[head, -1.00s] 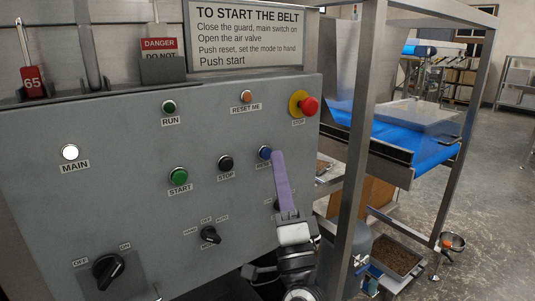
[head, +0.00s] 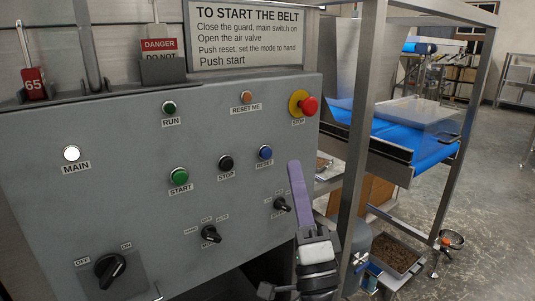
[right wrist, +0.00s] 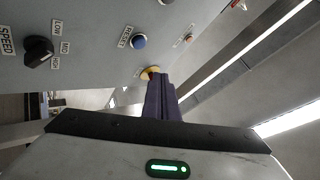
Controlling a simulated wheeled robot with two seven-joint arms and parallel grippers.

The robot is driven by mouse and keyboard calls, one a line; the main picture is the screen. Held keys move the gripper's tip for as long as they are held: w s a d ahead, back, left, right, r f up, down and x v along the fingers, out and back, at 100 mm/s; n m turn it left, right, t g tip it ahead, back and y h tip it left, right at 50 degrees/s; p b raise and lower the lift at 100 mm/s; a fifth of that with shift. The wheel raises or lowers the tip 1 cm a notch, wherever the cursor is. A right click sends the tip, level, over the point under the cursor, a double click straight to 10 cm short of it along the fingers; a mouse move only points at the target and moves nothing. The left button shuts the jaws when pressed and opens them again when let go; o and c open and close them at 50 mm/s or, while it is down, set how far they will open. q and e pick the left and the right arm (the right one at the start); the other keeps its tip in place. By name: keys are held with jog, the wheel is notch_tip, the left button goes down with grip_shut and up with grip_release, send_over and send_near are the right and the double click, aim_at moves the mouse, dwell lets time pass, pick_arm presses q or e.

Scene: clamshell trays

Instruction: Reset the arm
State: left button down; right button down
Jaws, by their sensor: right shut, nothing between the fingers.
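My right gripper (head: 296,165) has purple fingers, shut together with nothing between them. They point up in front of the right edge of the grey control panel (head: 120,135), to the right of and apart from the blue RESET button (head: 265,152). In the right wrist view, the shut fingers (right wrist: 158,78) show at the centre, with the RESET button (right wrist: 138,41) beyond them, its face clear. My left gripper is not in view.
A speed knob (head: 282,204) sits close left of my right gripper. A red STOP button (head: 308,106) is above it. A steel post (head: 360,130) stands to the right, before the blue belt (head: 390,140). The MAIN lamp (head: 71,153) glows white.

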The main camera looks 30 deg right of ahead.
dwell(0.6)
jog(key=a+f+n+g+y, duration=0.2)
jog(key=a+f+n+y, duration=0.25)
jog(key=f, duration=0.35)
jog(key=a+f+n+g+y, duration=0.3)
jog(key=f+n, duration=0.2)
jog(key=f, duration=0.3)
jog(key=a+f+n+g+y, duration=0.2)
jog(key=a+f+n+y, duration=0.15)
jog(key=f, duration=0.45)
jog(key=s+a+f+n+g, duration=0.1)
jog(key=s+f+n+g, duration=0.3)
jog(key=s+f, duration=0.5)
jog(key=s+a+f+n+g, duration=0.1)
jog(key=s+f+n+g, duration=0.3)
jog(key=s+f, duration=0.5)
notch_tip(320, 180, down, 7)
jog(key=shift+a+r+g+h, duration=0.1)
jog(key=shift+a+g+h, duration=0.25)
jog(key=shift+g, duration=0.35)
jog(key=shift+w, duration=0.15)
